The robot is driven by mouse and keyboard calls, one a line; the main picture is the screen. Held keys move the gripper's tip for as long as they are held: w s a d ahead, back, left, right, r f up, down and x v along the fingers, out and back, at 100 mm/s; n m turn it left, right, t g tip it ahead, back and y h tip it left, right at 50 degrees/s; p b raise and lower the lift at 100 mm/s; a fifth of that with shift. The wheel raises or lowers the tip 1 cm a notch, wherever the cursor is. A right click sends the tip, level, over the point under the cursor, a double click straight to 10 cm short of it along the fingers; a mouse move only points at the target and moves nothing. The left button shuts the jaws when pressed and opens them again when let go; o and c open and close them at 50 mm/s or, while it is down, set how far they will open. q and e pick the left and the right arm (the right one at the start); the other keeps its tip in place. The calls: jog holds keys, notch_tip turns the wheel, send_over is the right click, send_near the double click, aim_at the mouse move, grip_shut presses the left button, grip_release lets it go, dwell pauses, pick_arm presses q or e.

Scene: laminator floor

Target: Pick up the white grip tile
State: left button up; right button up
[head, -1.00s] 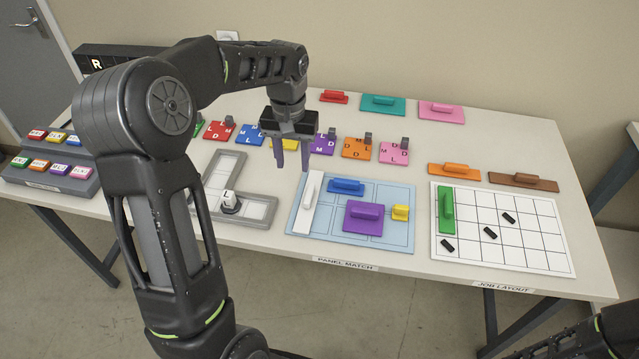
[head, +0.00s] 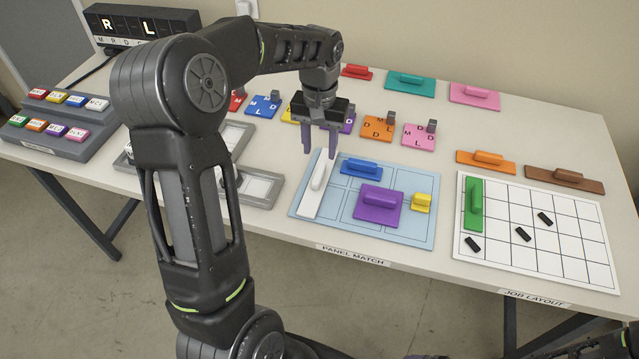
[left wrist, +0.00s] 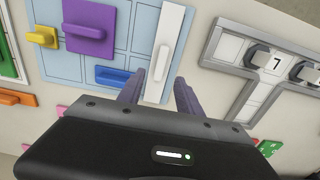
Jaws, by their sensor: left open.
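The white grip tile (head: 317,184) is a long narrow tile with a raised bar handle. It lies along the left edge of the light blue panel board (head: 345,226). My left gripper (head: 321,152) is open and empty, above the far end of the white tile. In the left wrist view the white tile (left wrist: 164,58) lies beyond the purple-grey fingers of my left gripper (left wrist: 158,96), with its near end in line with the gap between them. The fingers look apart from the tile. My right gripper is not clearly shown.
A blue tile (head: 361,166), a purple tile (head: 379,203) and a yellow tile (head: 422,202) share the panel board. A grey tray (head: 262,190) with a numbered knob in the wrist view stands to its left. Lettered tiles (head: 377,128) lie behind.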

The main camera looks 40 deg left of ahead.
aim_at(319, 172)
pick_arm(q)
jog(key=shift+f, duration=1.25)
notch_tip(319, 172, down, 5)
jog(key=shift+s+f+p, duration=0.1)
jog(key=shift+p, duration=0.7)
jog(key=shift+c, duration=0.3)
grip_shut()
dwell(0.5)
